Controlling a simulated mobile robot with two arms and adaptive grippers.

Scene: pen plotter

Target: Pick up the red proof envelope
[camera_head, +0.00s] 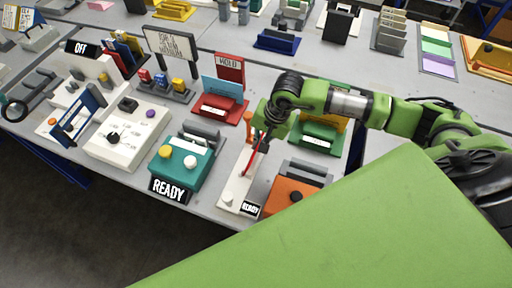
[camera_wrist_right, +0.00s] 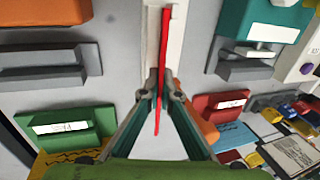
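The red proof envelope (camera_head: 257,154) shows as a thin red strip, nearly edge-on, above a narrow white stand (camera_head: 237,186) with a READY label. In the right wrist view the envelope (camera_wrist_right: 164,45) runs as a red strip between the fingers. My right gripper (camera_head: 268,128) is over the stand at the envelope's upper part. In the right wrist view the fingertips of this gripper (camera_wrist_right: 163,88) are close together on both sides of the strip and look shut on it. Whether the envelope's lower edge touches the stand is unclear. My left gripper is not in view.
A teal READY box (camera_head: 180,162) stands left of the white stand and an orange box (camera_head: 288,194) right of it. A red holder with a HOLD card (camera_head: 230,68) and a green holder (camera_head: 316,134) stand behind. Little table is free around the gripper.

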